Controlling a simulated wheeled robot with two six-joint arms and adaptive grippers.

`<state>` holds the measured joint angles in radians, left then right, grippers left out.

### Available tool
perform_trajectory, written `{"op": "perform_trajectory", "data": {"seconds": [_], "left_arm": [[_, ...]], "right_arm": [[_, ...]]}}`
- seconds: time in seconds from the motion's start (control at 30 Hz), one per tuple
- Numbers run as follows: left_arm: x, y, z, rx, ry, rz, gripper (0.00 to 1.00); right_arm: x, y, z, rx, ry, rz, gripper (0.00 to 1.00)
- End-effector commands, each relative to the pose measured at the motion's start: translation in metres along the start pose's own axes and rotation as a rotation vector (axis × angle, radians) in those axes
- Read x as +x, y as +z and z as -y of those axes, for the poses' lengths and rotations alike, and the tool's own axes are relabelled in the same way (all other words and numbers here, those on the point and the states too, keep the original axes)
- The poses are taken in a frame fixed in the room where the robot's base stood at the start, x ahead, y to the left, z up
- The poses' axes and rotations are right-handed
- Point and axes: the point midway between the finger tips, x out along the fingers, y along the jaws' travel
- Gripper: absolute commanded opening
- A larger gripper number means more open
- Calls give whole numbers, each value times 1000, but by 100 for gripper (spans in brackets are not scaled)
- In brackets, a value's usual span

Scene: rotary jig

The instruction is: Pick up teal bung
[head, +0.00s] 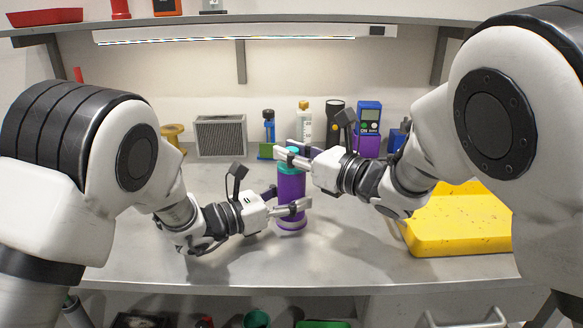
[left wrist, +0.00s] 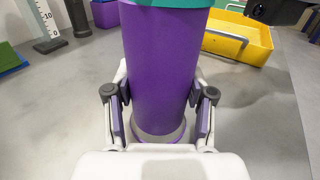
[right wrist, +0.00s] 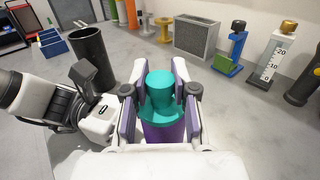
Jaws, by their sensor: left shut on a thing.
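A purple cylinder (head: 290,188) stands upright on the grey table, with the teal bung (right wrist: 160,88) in its top. My left gripper (head: 303,206) is shut on the purple cylinder, low on its body; in the left wrist view its fingers flank the cylinder (left wrist: 165,70). My right gripper (head: 284,153) is at the height of the bung. In the right wrist view its fingers (right wrist: 160,100) stand on either side of the bung, apart from it, with small gaps showing. The bung is partly hidden by these fingers in the head view.
A yellow tray (head: 460,222) lies at the right. The table in front of the cylinder is clear.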

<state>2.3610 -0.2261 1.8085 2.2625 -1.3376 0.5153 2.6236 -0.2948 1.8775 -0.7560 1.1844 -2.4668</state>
Motion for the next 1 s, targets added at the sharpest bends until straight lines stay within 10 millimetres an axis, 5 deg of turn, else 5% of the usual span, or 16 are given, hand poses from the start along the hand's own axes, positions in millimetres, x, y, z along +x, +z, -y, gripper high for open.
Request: {"op": "perform_trajectory", "data": {"seconds": [0.4, 0.8, 1.0], "left_arm": [[0, 0, 0, 1, 0, 0, 13], [0, 0, 0, 0, 0, 0, 13], [0, 0, 0, 1, 0, 0, 13]], "right_arm": [[0, 5, 0, -1, 0, 1, 0], [0, 89, 0, -3, 0, 2, 0], [0, 101, 0, 0, -1, -1, 0]]}}
